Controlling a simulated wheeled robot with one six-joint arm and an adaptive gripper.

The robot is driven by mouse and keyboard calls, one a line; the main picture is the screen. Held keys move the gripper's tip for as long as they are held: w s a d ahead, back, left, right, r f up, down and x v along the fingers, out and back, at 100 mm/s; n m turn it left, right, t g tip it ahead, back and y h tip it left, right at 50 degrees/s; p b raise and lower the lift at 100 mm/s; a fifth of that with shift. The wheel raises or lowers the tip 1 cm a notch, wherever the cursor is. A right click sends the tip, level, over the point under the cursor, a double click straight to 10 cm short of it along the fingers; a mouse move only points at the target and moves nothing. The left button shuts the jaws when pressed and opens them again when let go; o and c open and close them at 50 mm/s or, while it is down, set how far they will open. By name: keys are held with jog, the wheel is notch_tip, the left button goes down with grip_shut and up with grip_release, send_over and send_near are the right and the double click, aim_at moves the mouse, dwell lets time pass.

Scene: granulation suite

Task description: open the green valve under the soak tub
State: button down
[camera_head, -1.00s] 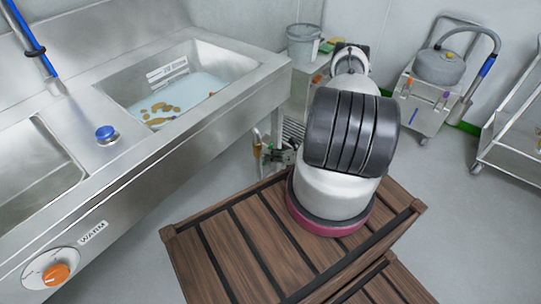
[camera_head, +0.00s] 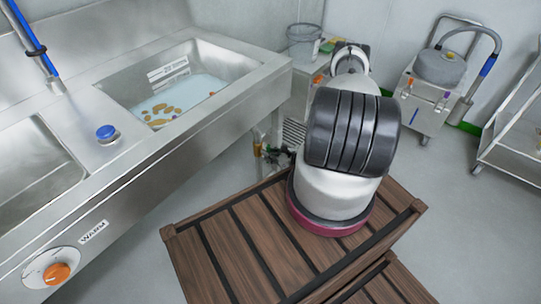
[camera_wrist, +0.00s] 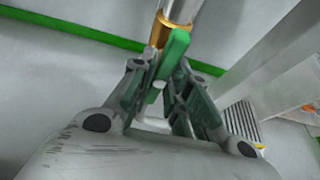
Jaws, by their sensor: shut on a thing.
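The soak tub (camera_head: 225,112) is the steel basin at upper left in the head view, with water and several brown pieces in it. The green valve's handle (camera_wrist: 176,46) shows in the wrist view, below a brass fitting (camera_wrist: 161,30) on a steel pipe (camera_wrist: 180,9). My gripper (camera_wrist: 163,78) is shut on the handle, with one finger on each side of it. In the head view the brass part (camera_head: 257,146) and my gripper (camera_head: 277,156) are small under the tub's right end, and my arm hides part of that area.
A slatted wooden platform (camera_head: 228,240) lies below my arm. An orange knob (camera_head: 57,273) and a blue button (camera_head: 106,134) are on the sink unit. A grey bucket (camera_head: 304,44) stands behind. A wheeled cart (camera_head: 425,105) is at right, with open floor in front.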

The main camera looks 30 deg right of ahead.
dwell(0.3)
jog(key=c, duration=1.4)
grip_release()
jog(key=shift+s, duration=0.1)
jog(key=v, duration=1.1)
jog(key=shift+s+d+r, duration=0.15)
jog(key=shift+s+r, duration=0.05)
jog(key=shift+s, duration=0.15)
